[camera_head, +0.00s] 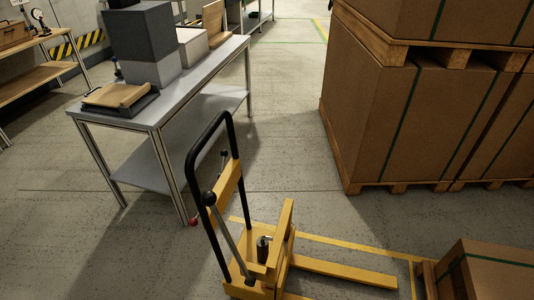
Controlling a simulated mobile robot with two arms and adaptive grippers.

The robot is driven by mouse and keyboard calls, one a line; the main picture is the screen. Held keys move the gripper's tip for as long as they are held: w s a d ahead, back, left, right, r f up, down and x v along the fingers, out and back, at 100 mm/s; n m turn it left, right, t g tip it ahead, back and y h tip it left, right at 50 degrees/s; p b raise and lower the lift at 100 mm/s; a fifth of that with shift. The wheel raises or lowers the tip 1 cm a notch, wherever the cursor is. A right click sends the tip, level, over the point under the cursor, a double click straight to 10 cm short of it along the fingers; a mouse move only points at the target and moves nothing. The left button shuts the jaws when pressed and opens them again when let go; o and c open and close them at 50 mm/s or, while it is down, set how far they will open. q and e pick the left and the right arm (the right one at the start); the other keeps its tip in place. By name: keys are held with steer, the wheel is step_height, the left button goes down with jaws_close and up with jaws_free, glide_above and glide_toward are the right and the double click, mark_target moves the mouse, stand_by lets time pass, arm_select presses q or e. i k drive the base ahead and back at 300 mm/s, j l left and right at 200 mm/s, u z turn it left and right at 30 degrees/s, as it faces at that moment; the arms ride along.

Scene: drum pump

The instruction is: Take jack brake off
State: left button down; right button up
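A yellow pallet jack (262,265) stands on the floor at the lower middle of the head view. Its black loop handle (190,160) rises up and leans toward the table. A grey lever with a black knob (209,198) rises from the jack's base inside the handle frame. A small red knob (194,222) shows at the handle's left side. I cannot tell from this view which part is the brake. The jack's fork (345,271) reaches to the right along the floor. Neither of my grippers is in view.
A grey table (180,105) with boxes and a black tray stands left behind the jack. Large strapped cartons on pallets (400,120) fill the right. Another carton (490,272) sits at the lower right, near yellow floor lines. Floor between table and cartons is clear.

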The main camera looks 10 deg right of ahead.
mark_target(224, 154)
steer(key=i+j+z, duration=0.2)
steer(key=j+z, duration=0.25)
steer(key=i+j+z, duration=0.15)
steer(key=j+z, duration=0.7)
steer(key=j, duration=0.15)
steer(key=j+z, duration=0.45)
steer(key=i+j, duration=0.05)
steer(key=j, duration=0.05)
